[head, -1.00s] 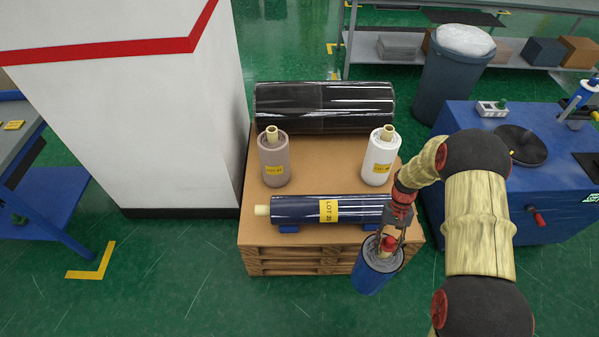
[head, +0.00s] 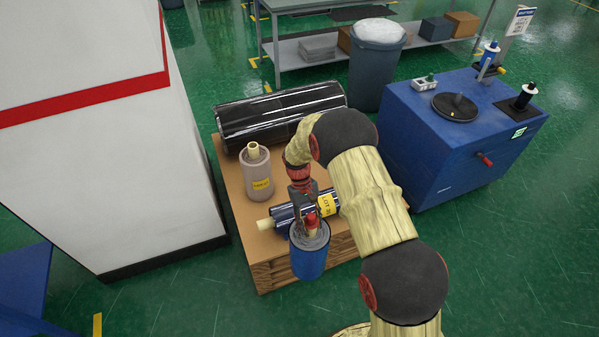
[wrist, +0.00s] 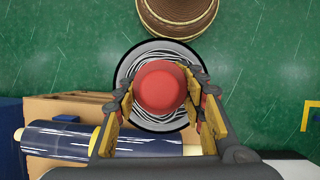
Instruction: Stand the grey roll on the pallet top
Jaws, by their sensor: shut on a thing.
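My gripper (wrist: 163,105) is shut on the red core of a blue-sided roll (head: 309,262) with a grey spiral-wound end (wrist: 148,58). It holds this roll upright at the near side of the pallet (head: 231,185), over green floor in the wrist view. A grey-mauve roll (head: 258,182) with a tan core and yellow label stands upright on the pallet top, apart from my gripper. The held roll's lower end is hidden in the wrist view. My arm covers the pallet's right part, and the white roll seen earlier is hidden.
A dark blue roll (head: 283,215) lies near the pallet's front edge, behind the held roll; it also shows in the wrist view (wrist: 65,140). A large black wrapped roll (head: 275,115) lies at the back. A white pillar (head: 110,180) stands left, a blue machine (head: 460,135) right.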

